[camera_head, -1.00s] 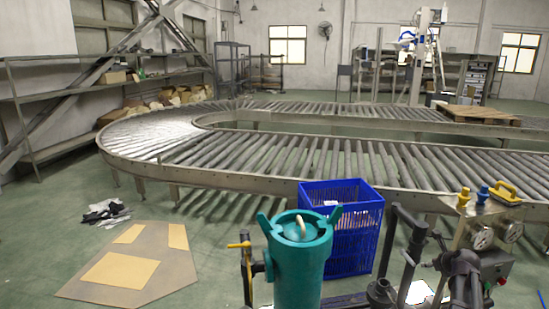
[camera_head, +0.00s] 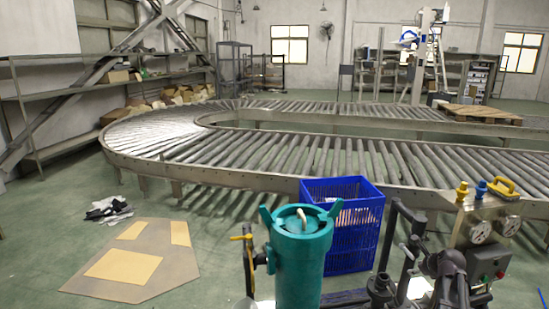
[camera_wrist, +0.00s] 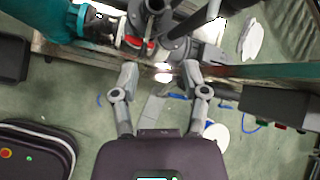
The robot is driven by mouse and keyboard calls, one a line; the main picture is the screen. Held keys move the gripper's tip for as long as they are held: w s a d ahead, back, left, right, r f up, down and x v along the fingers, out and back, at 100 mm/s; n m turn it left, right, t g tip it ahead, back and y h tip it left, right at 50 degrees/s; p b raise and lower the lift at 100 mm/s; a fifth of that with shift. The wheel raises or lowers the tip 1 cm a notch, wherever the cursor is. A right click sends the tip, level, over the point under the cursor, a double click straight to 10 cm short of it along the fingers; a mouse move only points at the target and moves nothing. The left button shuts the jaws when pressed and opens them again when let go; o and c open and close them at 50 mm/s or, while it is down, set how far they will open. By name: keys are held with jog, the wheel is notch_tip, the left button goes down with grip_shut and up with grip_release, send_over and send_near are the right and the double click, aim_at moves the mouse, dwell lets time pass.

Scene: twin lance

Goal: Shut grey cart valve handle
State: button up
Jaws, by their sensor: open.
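My gripper (camera_wrist: 161,76) shows in the wrist view, its two grey fingers spread and nothing between them. Beyond the fingertips is a red lever (camera_wrist: 138,43) among dark pipes on the cart; it looks apart from the fingers. In the head view, a small yellow valve handle (camera_head: 240,238) is at the left side of the teal vessel (camera_head: 301,262). The vessel also shows at the top left of the wrist view (camera_wrist: 52,18). I cannot tell which handle is the grey cart's valve handle. My gripper is not visible in the head view.
A gauge panel (camera_head: 484,232) with yellow and blue knobs stands right of the dark pipes (camera_head: 385,285). A blue crate (camera_head: 352,245) stands behind the vessel. A roller conveyor (camera_head: 250,180) curves behind. A control box (camera_wrist: 275,107) is right of my gripper. Floor at left is mostly open.

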jog(key=s+a+f+n+g+y+b, duration=0.1)
jog(key=s+a+f+n+g+b, duration=0.2)
jog(key=a+n, duration=0.5)
jog(key=s+a+f+n+g+b, duration=0.1)
jog(key=s+a+f+n, duration=0.3)
jog(key=a, duration=0.6)
jog(key=s+a+f+n+g+h+b, duration=0.2)
jog(key=s+a+f+n+g+b, duration=0.4)
jog(key=s+a+n, duration=0.9)
notch_tip(320, 180, up, 21)
jog(key=w+d+n+t+p, duration=0.1)
jog(key=w+n+p, duration=0.1)
jog(key=p, duration=2.1)
jog(key=shift+w+d+f, duration=0.15)
jog(key=shift+w+d, duration=0.15)
jog(key=shift+w, duration=0.1)
